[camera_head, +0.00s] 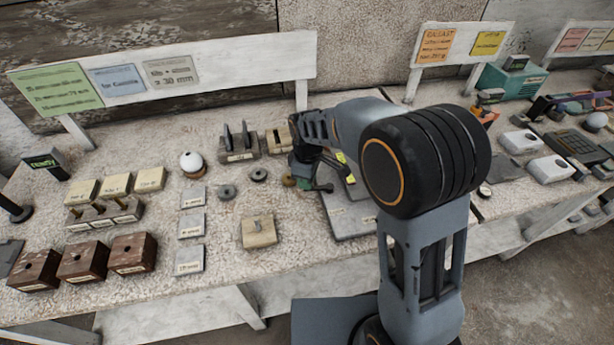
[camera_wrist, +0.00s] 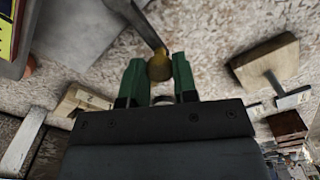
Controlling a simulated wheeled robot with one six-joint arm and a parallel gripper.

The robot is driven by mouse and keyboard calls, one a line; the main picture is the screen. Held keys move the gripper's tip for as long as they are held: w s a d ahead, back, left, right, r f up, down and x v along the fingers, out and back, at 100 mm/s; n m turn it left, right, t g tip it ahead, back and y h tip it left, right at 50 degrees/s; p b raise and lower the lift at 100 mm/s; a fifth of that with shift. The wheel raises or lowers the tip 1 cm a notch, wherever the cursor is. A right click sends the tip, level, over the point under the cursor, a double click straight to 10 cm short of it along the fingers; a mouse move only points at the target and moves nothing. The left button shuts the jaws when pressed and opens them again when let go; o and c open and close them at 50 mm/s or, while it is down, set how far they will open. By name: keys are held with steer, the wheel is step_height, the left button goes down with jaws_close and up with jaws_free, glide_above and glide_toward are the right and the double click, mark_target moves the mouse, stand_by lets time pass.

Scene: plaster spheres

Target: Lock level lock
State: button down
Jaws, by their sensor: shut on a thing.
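In the wrist view, a brass-coloured knob (camera_wrist: 159,67) sits at the end of a grey lever bar (camera_wrist: 146,26). My gripper (camera_wrist: 159,72) has its green fingers on either side of this knob and is shut on it. In the head view, my gripper (camera_head: 308,183) is low over the bench, at the left side of a grey plate (camera_head: 350,222). The arm and gripper hide most of the lever there. I cannot tell from these views whether the lever is in a locked position.
A wooden block with a peg (camera_head: 259,232) stands left of the plate. Grey rings (camera_head: 226,192), a white sphere on a stand (camera_head: 191,162) and a dark slotted holder (camera_head: 239,152) are close by. Dark wooden blocks (camera_head: 133,254) line the front left. A sign rail (camera_head: 220,62) runs behind.

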stand_by(0.4)
steer(key=c, duration=1.2)
jaws_free()
steer(key=shift+s, duration=0.1)
steer(key=shift+o, duration=0.2)
step_height(320, 180, up, 14)
steer(key=s+d+f+m+t, duration=0.1)
steer(key=s+d+f+m, duration=0.1)
steer(key=s+d+m, duration=0.5)
steer(key=s+d+f+m+t, duration=0.1)
steer(key=s+d+m+t, duration=0.1)
steer(key=s+d+m, duration=0.4)
steer(key=s+d, duration=0.1)
steer(key=s, duration=0.1)
steer(key=shift+s+d+f+m+t, duration=0.3)
steer(key=shift+d+f+m, duration=0.05)
steer(key=shift+m, duration=0.05)
